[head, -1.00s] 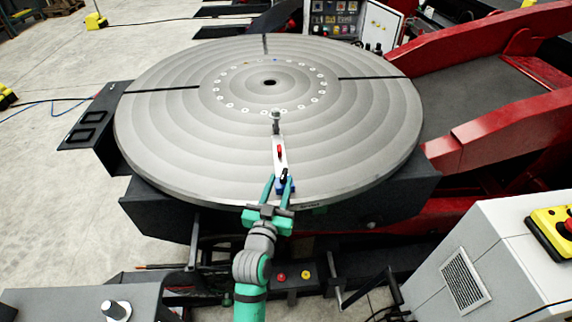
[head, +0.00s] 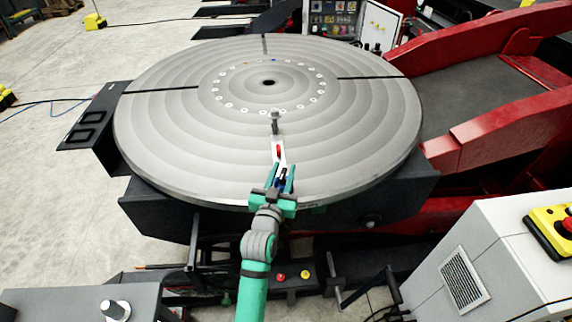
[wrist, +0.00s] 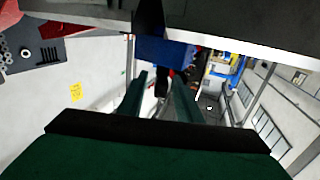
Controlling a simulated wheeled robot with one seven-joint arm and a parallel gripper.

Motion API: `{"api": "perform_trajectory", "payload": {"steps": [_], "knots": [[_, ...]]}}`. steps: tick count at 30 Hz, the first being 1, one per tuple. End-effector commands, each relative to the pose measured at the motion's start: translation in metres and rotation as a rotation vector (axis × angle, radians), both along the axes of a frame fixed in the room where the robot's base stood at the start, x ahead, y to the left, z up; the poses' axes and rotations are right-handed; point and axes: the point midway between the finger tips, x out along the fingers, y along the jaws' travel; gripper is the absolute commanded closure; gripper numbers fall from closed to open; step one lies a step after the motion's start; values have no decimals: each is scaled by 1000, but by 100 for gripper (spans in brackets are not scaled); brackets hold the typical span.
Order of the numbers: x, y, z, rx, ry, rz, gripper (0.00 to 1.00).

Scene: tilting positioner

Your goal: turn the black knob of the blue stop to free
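The blue stop (head: 282,183) sits near the front edge of the large round grey table, at the near end of a pale bar with a red handle (head: 279,151). My gripper (head: 281,172) is at the stop, with its green fingers on either side of it. The fingers look open. In the wrist view the blue stop (wrist: 166,50) is ahead of the parted fingers, and a dark part, perhaps the black knob (wrist: 161,82), shows between them. Contact with the knob cannot be told, and its setting is not readable.
The round table (head: 180,120) fills the middle. A grey post (head: 275,122) stands at the bar's far end. Red arms (head: 500,140) rise at the right. A grey cabinet (head: 500,260) with a yellow-and-red emergency stop stands at the front right. Open floor lies at the left.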

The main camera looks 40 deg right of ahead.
Motion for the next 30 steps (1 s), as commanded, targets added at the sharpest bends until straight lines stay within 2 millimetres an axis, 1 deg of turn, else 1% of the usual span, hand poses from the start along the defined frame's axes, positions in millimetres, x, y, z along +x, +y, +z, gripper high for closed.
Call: {"api": "perform_trajectory", "payload": {"steps": [6,12,17,26,27,29,30], "knots": [[9,-14,0,1,-1,-4,69],[16,-23,0,0,0,-3,69],[18,-26,1,-2,-1,-3,69],[20,-27,1,-2,-1,-2,69],[19,-27,1,-2,-1,-2,71],[19,-27,1,-2,0,-2,86],[19,-27,1,-2,0,-2,95]]}}
